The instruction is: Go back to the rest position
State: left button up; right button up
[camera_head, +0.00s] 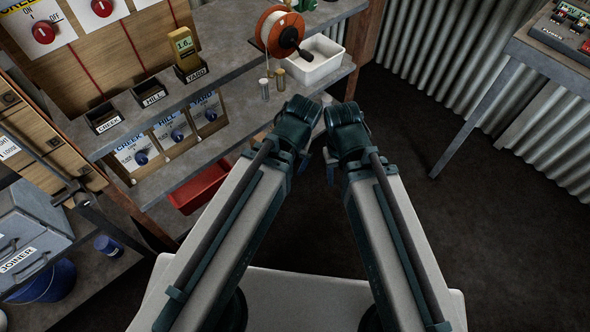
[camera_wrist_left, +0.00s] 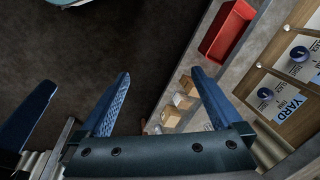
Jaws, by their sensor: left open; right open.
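My two arms reach forward side by side in the head view. My left gripper shows in the left wrist view (camera_wrist_left: 162,85), with its two blue fingers spread wide and nothing between them. My right gripper (camera_head: 330,162) points down below its dark green wrist in the head view, and only part of its blue fingers shows. It holds nothing that I can see. Another blue piece at the left edge of the left wrist view looks like part of my right gripper. Both wrists are close together in front of the bench.
The workbench (camera_head: 230,140) carries a yellow meter (camera_head: 187,55), black labelled trays, an orange cable reel (camera_head: 281,32) and a white bin (camera_head: 318,62). A red tray (camera_head: 198,187) sits below. A metal table (camera_head: 500,75) stands at right. Dark floor (camera_head: 480,220) is clear between.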

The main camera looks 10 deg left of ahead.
pick_arm(q)
jog(key=s+d, duration=0.1)
jog(key=s+d+m+g+h, duration=0.1)
jog(key=d, duration=0.1)
jog(key=shift+s+f+m, duration=0.15)
jog(key=shift+s+m, duration=0.1)
jog(key=shift+m, duration=0.05)
notch_tip(320, 180, up, 14)
jog(key=p, duration=1.4)
jog(key=shift+r, duration=0.25)
